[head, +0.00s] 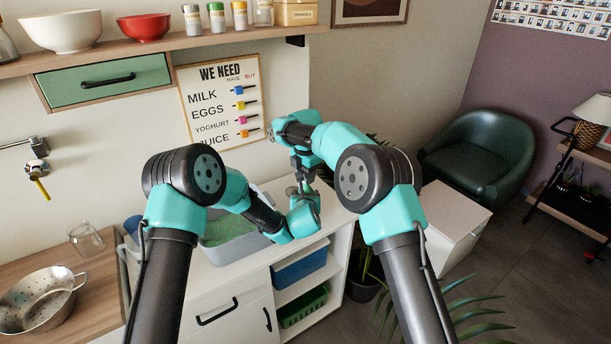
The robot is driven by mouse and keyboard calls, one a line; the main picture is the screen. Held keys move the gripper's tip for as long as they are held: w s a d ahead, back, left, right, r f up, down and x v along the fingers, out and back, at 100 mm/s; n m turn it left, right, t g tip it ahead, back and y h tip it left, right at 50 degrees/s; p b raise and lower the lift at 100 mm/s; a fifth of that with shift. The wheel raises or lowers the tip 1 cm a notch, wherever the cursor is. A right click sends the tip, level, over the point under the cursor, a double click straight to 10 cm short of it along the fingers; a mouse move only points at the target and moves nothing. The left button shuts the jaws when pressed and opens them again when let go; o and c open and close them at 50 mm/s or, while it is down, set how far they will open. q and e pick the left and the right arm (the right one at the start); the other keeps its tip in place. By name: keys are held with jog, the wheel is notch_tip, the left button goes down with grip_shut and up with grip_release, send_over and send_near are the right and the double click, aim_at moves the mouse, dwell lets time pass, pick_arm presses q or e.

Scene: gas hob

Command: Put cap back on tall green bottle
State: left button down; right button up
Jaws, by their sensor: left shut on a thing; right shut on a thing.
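My two grippers meet above the right end of the white counter. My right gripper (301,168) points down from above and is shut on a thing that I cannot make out. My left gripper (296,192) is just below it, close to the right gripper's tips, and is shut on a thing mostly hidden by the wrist. I cannot pick out the tall green bottle or its cap; both may be hidden by the grippers and arms. I cannot tell whether the two held things touch.
A grey bin with green contents (230,241) stands on the white counter (337,213), behind my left forearm. At left are a colander (38,297) and a glass jar (85,239) on a wooden top. A shelf (170,51) runs above. Open floor lies to the right.

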jog(key=o, duration=1)
jog(key=shift+r, duration=2.3)
jog(key=shift+r+m, duration=0.6)
jog(key=shift+r, duration=1.15)
jog(key=shift+c, duration=0.2)
